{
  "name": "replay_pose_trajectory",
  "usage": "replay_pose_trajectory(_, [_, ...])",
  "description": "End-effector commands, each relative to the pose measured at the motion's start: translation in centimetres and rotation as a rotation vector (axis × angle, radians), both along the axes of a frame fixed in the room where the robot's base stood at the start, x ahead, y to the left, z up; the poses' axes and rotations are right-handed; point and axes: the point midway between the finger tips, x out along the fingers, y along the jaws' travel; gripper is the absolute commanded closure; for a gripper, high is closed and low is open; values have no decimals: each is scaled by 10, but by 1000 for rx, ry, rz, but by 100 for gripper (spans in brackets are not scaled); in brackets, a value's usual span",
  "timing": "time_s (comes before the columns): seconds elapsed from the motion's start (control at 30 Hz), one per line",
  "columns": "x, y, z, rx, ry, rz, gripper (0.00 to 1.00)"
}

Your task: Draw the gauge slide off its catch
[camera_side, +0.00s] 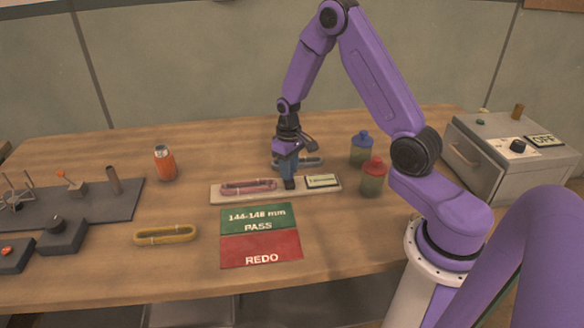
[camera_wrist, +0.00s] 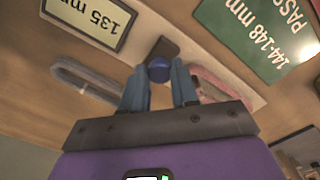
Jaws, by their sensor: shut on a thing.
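The gauge is a pale board (camera_side: 215,193) in the middle of the table, with a display (camera_side: 322,181) at its right end. In the wrist view the display (camera_wrist: 90,20) reads 135 mm. A pink loop (camera_side: 248,186) lies along the board's left part. The slide (camera_wrist: 164,47) shows as a dark block with a round blue knob (camera_wrist: 159,69). My gripper (camera_side: 289,184) points down over the board between loop and display. Its fingers (camera_wrist: 159,88) are closed on both sides of the knob. The catch cannot be made out.
A grey loop (camera_side: 311,161) lies just behind the board. Blue-lidded (camera_side: 361,150) and red-lidded (camera_side: 373,178) jars stand at its right. A green PASS mat (camera_side: 257,218) and red REDO mat (camera_side: 260,246) lie in front. A yellow loop (camera_side: 165,234) lies left, with clear table around it.

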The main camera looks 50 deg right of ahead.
Motion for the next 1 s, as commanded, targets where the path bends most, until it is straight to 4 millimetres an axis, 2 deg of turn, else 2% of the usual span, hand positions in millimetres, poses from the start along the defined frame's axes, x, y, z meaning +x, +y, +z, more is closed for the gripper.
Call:
replay_pose_trajectory(0.17, [0,0,0,0,-1,1,100])
replay_pose_trajectory(0.2, [0,0,0,0,-1,1,58])
replay_pose_trajectory(0.23, [0,0,0,0,-1,1,49])
replay_pose_trajectory(0.27, [0,0,0,0,-1,1,46])
replay_pose_trajectory(0.67, [1,0,7,0,-3,1,46])
replay_pose_trajectory(0.87, [1,0,35,-1,-6,0,46])
replay_pose_trajectory(1.0, [1,0,63,-1,-8,1,46])
